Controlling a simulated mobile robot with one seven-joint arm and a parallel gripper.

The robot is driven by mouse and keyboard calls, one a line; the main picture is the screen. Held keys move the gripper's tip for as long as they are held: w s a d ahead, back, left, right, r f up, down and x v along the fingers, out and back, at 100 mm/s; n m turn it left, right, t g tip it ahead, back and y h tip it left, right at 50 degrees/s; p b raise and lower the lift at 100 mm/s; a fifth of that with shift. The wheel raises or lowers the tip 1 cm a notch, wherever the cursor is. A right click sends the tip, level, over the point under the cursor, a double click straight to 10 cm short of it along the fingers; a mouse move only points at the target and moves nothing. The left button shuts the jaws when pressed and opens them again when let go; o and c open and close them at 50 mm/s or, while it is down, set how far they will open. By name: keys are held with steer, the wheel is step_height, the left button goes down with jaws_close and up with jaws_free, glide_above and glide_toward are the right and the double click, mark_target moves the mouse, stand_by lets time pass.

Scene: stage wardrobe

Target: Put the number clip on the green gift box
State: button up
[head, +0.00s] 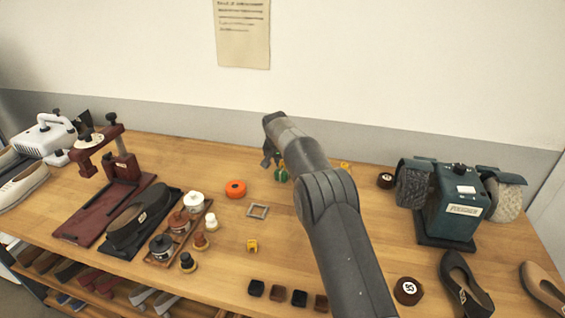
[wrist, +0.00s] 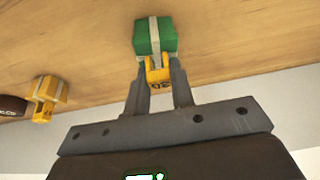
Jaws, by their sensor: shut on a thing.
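My gripper (wrist: 159,66) is shut on a yellow number clip (wrist: 158,75), with dark digits facing the wrist camera. The green gift box (wrist: 146,37) has a pale ribbon and sits on the wooden table just beyond the fingertips. The clip's front end meets or overlaps the near edge of the box; I cannot tell whether it grips it. In the head view the green box (head: 281,175) is partly hidden by my arm, and my gripper (head: 267,160) shows at its left. The held clip is hidden there.
A yellow clip-like piece (wrist: 46,92) and a dark round item (wrist: 12,106) lie to the left in the wrist view.

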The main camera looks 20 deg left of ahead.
steer(key=o, duration=0.9)
steer(key=shift+o, duration=0.2)
steer(key=v, duration=1.2)
steer(key=s+d+r, duration=0.3)
steer(key=d+r, duration=0.2)
steer(key=d, duration=0.2)
steer(key=s+d+r, duration=0.3)
steer(key=d+r, duration=0.2)
steer(key=d, duration=0.1)
steer(key=s+d+r, duration=0.6)
steer(key=s+d, duration=0.7)
steer(key=s+d+f, duration=0.3)
steer(key=s+d, duration=0.1)
steer(key=s, duration=0.5)
steer(key=s+d+f, duration=0.3)
steer(key=s+d, duration=0.1)
steer(key=s, duration=0.6)
steer(key=s+d+f+t, duration=0.1)
steer(key=s+d+f, duration=0.2)
steer(key=s, duration=0.6)
steer(key=shift+s+d, duration=0.15)
steer(key=shift+d, duration=0.35)
